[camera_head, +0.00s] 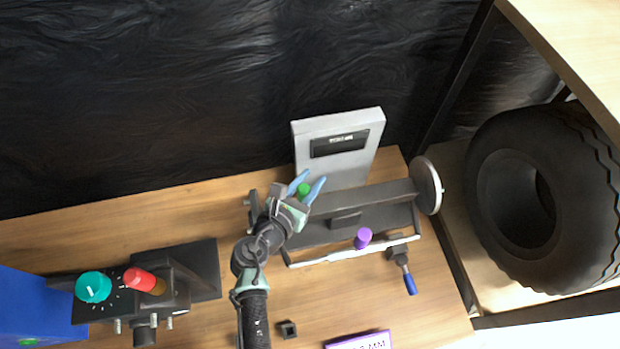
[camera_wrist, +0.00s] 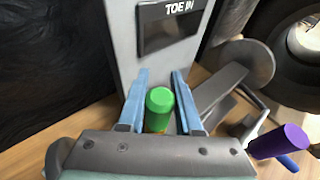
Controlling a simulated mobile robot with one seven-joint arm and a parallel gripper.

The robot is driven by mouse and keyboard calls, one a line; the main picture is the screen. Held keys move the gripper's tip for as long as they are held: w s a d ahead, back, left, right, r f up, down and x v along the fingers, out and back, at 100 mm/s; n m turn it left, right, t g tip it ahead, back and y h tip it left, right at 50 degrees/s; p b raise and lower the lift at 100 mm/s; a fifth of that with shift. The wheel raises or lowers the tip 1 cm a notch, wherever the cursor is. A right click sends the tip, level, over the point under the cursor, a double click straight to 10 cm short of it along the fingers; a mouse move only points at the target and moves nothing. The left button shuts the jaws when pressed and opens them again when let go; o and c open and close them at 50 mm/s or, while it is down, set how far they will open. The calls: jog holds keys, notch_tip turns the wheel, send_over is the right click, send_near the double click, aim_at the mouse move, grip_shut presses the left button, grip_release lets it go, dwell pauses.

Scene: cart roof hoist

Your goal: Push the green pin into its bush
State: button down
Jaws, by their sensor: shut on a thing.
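The green pin (camera_head: 304,189) stands between the two blue fingers of my gripper (camera_head: 313,178). In the wrist view the green pin (camera_wrist: 160,105) shows its rounded top and side between the fingers (camera_wrist: 161,76), with a little yellow-brown at its lower end. My gripper is shut on it. The pin is over or at the left part of a dark grey bar fixture (camera_head: 385,197), in front of a grey panel. The bush and the pin's lower end are hidden by my gripper, so I cannot tell how deep the pin sits.
The grey panel (camera_head: 365,167) has a dark display, reading "TOE IN" in the wrist view. A purple cylinder (camera_head: 363,238), white rail (camera_head: 335,257) and blue-handled tool (camera_head: 409,283) are to the right. A red knob (camera_head: 139,281) and teal knob (camera_head: 93,287) are left; a tyre (camera_head: 545,205) is far right.

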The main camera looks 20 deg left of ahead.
jog(key=shift+f+b, duration=0.35)
jog(key=shift+f, duration=0.1)
jog(key=c, duration=0.5)
grip_release()
jog(key=shift+s, duration=0.1)
jog(key=v, duration=1.2)
jog(key=shift+s+r, duration=0.15)
jog(key=shift+s, duration=0.2)
